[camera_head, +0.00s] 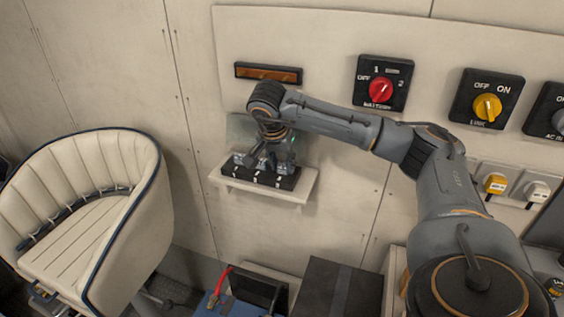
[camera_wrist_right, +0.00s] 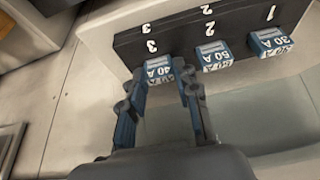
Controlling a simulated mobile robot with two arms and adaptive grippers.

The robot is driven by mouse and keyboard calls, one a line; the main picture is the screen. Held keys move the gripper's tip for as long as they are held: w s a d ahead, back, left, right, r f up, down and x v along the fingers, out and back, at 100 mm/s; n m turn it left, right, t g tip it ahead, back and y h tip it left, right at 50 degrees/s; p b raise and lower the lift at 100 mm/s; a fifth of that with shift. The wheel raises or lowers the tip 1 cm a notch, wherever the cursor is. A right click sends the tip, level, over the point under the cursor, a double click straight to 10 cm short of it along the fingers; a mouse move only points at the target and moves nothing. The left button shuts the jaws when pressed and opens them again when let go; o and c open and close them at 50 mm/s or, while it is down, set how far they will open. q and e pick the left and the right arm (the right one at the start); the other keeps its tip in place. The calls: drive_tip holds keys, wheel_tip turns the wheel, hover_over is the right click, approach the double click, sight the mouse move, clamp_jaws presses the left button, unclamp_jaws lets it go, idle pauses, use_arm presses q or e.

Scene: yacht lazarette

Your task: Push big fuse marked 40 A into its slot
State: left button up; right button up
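The 40 A fuse (camera_wrist_right: 158,72), a blue block with a white label, is at position 3 of the black fuse block (camera_wrist_right: 128,45). My right gripper (camera_wrist_right: 162,84) has its fingers on either side of this fuse and appears shut on it. How deep the fuse sits in its slot is hard to tell. In the head view, my right gripper (camera_head: 277,158) points down at the fuse block (camera_head: 264,178) and partly hides the fuses. My left gripper is not in view.
A 50 A fuse (camera_wrist_right: 214,55) is at position 2 and a 30 A fuse (camera_wrist_right: 270,42) at position 1, close by. The block sits on a cream shelf (camera_head: 228,181). Red (camera_head: 380,90) and yellow (camera_head: 487,107) rotary switches are right on the wall. A chair (camera_head: 90,235) stands left.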

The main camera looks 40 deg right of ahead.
drive_tip(key=shift+o, duration=0.5)
drive_tip(key=shift+r, duration=0.25)
drive_tip(key=b+v, duration=0.1)
drive_tip(key=v, duration=0.5)
drive_tip(key=shift+a+r, duration=0.1)
drive_tip(key=p+v, duration=0.1)
drive_tip(key=v, duration=0.4)
drive_tip(key=shift+r, duration=0.3)
drive_tip(key=shift+a+f, duration=0.1)
